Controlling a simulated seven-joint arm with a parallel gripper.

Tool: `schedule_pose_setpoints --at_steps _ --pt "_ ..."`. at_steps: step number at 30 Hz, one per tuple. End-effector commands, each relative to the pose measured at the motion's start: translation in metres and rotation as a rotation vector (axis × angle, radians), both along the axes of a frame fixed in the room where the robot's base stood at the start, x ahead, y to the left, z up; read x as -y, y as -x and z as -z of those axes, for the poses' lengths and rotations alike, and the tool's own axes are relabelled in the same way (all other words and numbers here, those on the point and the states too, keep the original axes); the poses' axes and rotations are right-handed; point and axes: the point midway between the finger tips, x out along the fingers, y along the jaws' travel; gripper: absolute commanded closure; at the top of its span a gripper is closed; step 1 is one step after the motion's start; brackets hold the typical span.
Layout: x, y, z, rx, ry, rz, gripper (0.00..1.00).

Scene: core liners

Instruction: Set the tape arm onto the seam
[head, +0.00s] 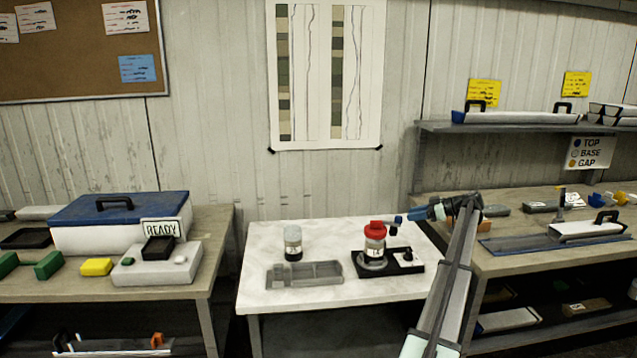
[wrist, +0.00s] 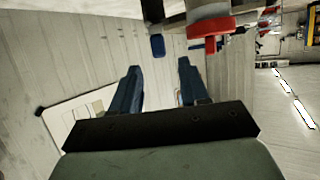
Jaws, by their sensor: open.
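A jar with a red lid (head: 375,232) and a pale label stands upright on a black base (head: 407,265) on the white table. A short post (head: 393,236) rises from the base beside the jar, with a small blue tab (head: 397,219) near its top, apparently the tape arm. My gripper (head: 413,214) is just right of the tab, level with the lid, reaching left. In the wrist view its two blue fingers (wrist: 160,66) are apart with nothing between them. The blue tab (wrist: 158,45) shows just beyond the fingertips, beside the red lid (wrist: 210,28). I cannot make out the seam.
A clear jar with a dark bottom (head: 293,245) and a grey compartment tray (head: 305,275) stand on the left of the white table (head: 330,233). A left bench holds a blue-lidded box (head: 115,232). A right bench holds a blue tray (head: 520,246) and tools.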

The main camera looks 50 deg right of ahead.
Motion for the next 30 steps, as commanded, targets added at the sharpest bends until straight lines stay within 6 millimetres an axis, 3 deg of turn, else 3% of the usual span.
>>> schedule_pose_setpoints --at_steps 14,30 --pt "0.02 0.069 -0.03 0.0 0.0 0.001 0.55" --pt "-0.016 -0.015 -0.048 -0.062 0.021 -0.036 0.55"
